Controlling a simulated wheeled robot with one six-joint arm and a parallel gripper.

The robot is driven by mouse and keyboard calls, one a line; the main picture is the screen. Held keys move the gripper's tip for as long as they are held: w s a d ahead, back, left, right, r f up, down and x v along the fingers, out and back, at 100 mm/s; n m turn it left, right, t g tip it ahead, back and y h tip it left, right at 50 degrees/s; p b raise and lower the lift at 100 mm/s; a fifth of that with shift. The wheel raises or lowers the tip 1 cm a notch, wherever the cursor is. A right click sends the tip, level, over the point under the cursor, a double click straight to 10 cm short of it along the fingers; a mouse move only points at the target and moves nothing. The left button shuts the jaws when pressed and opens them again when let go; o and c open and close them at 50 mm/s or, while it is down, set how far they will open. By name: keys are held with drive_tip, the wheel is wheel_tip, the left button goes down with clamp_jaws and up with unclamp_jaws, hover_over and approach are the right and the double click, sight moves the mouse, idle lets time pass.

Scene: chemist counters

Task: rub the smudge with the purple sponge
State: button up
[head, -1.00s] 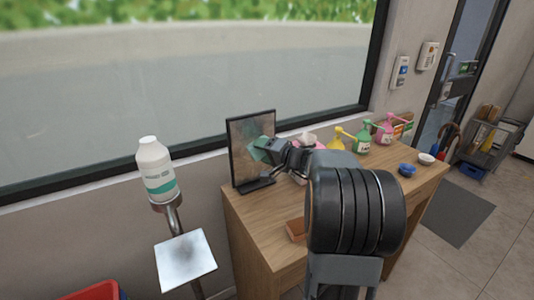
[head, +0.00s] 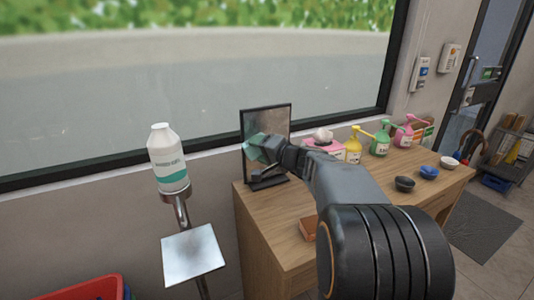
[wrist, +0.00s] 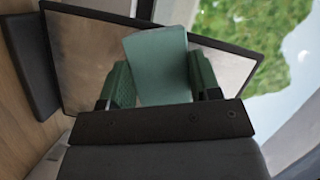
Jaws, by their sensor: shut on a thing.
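No purple sponge shows. My gripper (wrist: 161,82) is shut on a teal-green sponge-like block (wrist: 158,62), which also shows in the head view (head: 254,142). The block is in front of a black-framed mirror or panel (head: 277,122) standing upright on the wooden counter. In the wrist view the panel (wrist: 85,50) is behind the block, with mottled grey-brown haze on its face. I cannot make out a distinct smudge; the block covers the panel's middle. I cannot tell whether the block touches the panel.
A white bottle (head: 167,160) stands on a post at left, above a metal plate (head: 193,254). A window is behind.

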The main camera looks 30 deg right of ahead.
drive_tip(key=d+b, duration=0.3)
drive_tip(key=d, duration=0.7)
drive_tip(key=shift+r, duration=0.25)
idle(0.8)
drive_tip(key=shift+a+r+b, duration=0.1)
drive_tip(key=shift+a+b, duration=0.05)
drive_tip(key=shift+b, duration=0.25)
drive_tip(key=a+b, duration=0.6)
drive_tip(key=a, duration=0.4)
idle(0.6)
